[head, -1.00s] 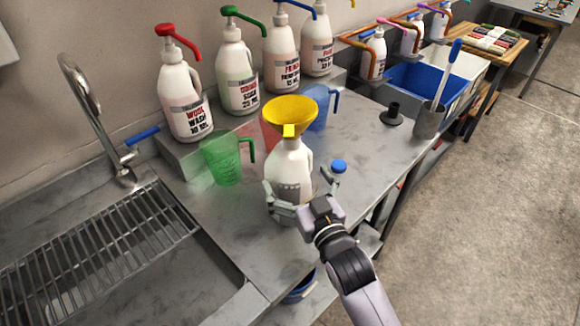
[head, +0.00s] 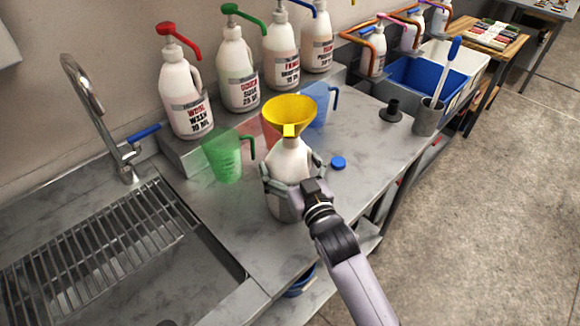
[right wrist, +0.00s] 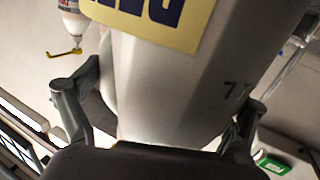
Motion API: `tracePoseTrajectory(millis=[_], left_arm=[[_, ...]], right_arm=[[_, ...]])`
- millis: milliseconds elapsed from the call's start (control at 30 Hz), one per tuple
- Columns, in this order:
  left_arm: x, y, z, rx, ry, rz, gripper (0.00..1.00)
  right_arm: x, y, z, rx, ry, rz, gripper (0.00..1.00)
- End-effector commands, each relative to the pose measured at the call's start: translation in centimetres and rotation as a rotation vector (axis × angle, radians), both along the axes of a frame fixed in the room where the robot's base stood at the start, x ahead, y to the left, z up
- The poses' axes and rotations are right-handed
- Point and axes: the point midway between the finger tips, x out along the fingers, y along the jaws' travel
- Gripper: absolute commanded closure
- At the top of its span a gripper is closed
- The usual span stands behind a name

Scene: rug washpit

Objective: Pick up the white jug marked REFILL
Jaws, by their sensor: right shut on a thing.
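A white jug (head: 290,160) stands upright on the steel counter with a yellow funnel (head: 289,112) in its neck. My right gripper (head: 292,172) is shut on the jug's body, one finger on each side. In the right wrist view the jug (right wrist: 170,85) fills the space between the fingers (right wrist: 155,120). A yellow label with dark blue letters shows there, cut off by the frame; I cannot read REFILL. I cannot tell whether the jug's base touches the counter. My left gripper is not in view.
A green measuring jug (head: 222,158) and a blue one (head: 318,103) stand close to the jug. A blue cap (head: 338,163) lies to its right. Several pump bottles (head: 185,95) line the ledge behind. A sink with a rack (head: 100,245) lies left. The counter's front is clear.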

Motion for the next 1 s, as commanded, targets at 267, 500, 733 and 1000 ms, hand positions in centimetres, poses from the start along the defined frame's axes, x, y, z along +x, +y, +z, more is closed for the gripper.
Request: tracePoseTrajectory(millis=[267, 500, 733, 1000], left_arm=[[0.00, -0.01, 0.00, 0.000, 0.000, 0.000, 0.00], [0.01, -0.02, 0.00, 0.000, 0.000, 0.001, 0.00], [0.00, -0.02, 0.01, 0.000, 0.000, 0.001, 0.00], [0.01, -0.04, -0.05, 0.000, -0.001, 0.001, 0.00]], right_arm=[[-0.03, 0.01, -0.07, 0.000, 0.002, 0.000, 0.45], [-0.03, 0.02, -0.09, 0.000, 0.002, 0.000, 0.61], [-0.03, 0.02, -0.03, 0.001, 0.002, 0.001, 0.68], [0.02, 0.03, 0.73, 0.001, -0.001, 0.000, 0.68]])
